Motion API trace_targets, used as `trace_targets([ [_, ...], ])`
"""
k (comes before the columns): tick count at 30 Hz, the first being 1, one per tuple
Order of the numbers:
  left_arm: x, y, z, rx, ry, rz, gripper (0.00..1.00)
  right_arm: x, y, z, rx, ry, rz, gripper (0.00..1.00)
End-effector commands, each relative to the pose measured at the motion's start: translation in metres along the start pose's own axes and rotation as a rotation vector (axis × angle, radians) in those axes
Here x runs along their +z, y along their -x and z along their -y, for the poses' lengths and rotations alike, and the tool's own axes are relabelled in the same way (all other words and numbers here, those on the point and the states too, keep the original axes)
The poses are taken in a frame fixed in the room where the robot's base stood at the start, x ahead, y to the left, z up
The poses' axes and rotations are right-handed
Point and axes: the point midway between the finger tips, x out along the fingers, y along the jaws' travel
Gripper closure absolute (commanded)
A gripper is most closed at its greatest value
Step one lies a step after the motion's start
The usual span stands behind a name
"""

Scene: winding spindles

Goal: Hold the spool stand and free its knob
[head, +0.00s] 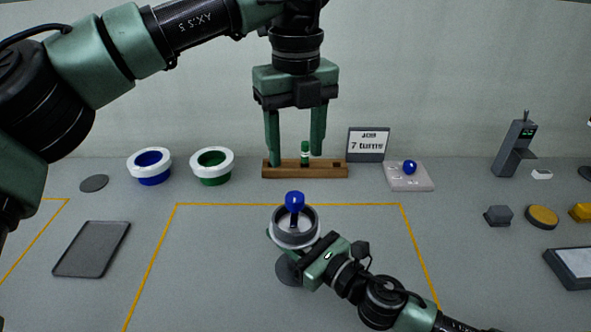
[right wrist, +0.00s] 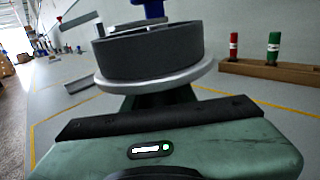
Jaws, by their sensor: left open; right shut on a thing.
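The spool stand (head: 296,238) is a round grey dish with a pale rim, standing inside the yellow outline. Its blue knob (head: 294,199) sticks up from the middle; the right wrist view shows the stand's dark drum (right wrist: 150,52) close up and the knob's lower part (right wrist: 150,8). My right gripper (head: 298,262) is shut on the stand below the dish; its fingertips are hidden. My left gripper (head: 295,156) points down, open, over the wooden rack behind the stand. A green spindle (head: 305,154) shows between its fingers, nearer the right one.
The wooden rack (head: 333,171) also holds a red spindle (right wrist: 234,46). Blue (head: 152,178) and green (head: 213,180) rings stand left. A "7 turns" sign (head: 368,145) and a pale plate (head: 421,183) with a blue knob stand right. A dark tray (head: 92,249) lies left.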

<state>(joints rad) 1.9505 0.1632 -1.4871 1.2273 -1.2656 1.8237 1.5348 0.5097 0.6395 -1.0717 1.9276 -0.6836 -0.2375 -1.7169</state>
Motion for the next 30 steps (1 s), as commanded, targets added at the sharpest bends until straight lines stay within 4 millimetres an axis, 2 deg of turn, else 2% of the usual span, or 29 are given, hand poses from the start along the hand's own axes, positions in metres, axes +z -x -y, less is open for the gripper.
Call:
trace_targets([
  [1,0.0,0.008,0.0,-0.001,0.0,0.002,0.46,-0.007,0.001,0.0,-0.001,-0.004,-0.011,1.0],
  [6,0.0,0.022,0.0,0.0,0.0,0.002,0.46,-0.007,0.001,0.0,-0.001,-0.004,-0.011,1.0],
  [18,0.0,0.024,0.0,0.0,0.0,0.001,0.46,-0.006,0.001,0.0,-0.001,-0.003,-0.011,1.0],
  [19,0.0,0.024,0.0,0.0,0.0,0.001,0.46,-0.006,0.001,0.0,-0.001,-0.003,-0.011,0.68],
  [21,0.0,0.024,0.0,0.0,0.0,0.001,0.46,-0.006,0.001,0.0,-0.001,-0.003,-0.01,0.48],
  [30,0.0,0.024,0.0,0.0,0.0,0.001,0.46,-0.002,0.001,0.0,0.0,-0.001,-0.003,0.48],
])
